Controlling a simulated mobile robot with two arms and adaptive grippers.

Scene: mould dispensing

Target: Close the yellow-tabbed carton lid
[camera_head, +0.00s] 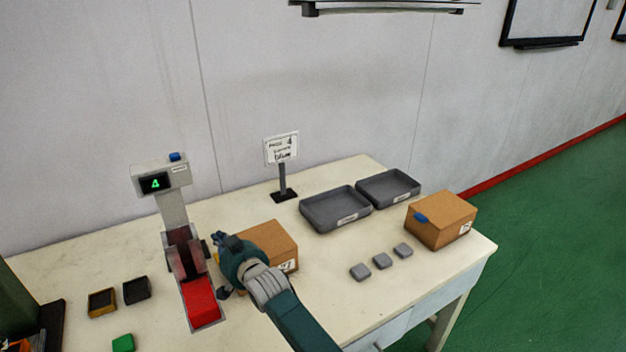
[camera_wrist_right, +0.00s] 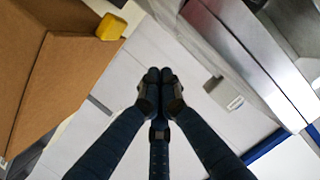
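The brown carton (camera_head: 268,239) stands on the table, right of the dispenser, partly hidden behind my right arm. Its top looks flat in the head view; I cannot tell whether the lid is fully down. The carton (camera_wrist_right: 50,80) fills the left of the right wrist view, with its yellow tab (camera_wrist_right: 111,27) at the edge. My right gripper (camera_head: 218,238) is between the carton and the dispenser, beside the carton's left side. In the wrist view its fingertips (camera_wrist_right: 160,75) meet with nothing between them, apart from the tab. My left gripper is not in view.
The dispenser (camera_head: 173,205) with a red chute (camera_head: 201,303) stands close left of my gripper. A sign (camera_head: 282,149), two grey trays (camera_head: 335,222), a blue-tabbed carton (camera_head: 447,212) and three grey blocks (camera_head: 380,261) stand farther right. Small dark trays (camera_head: 137,290) lie at left.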

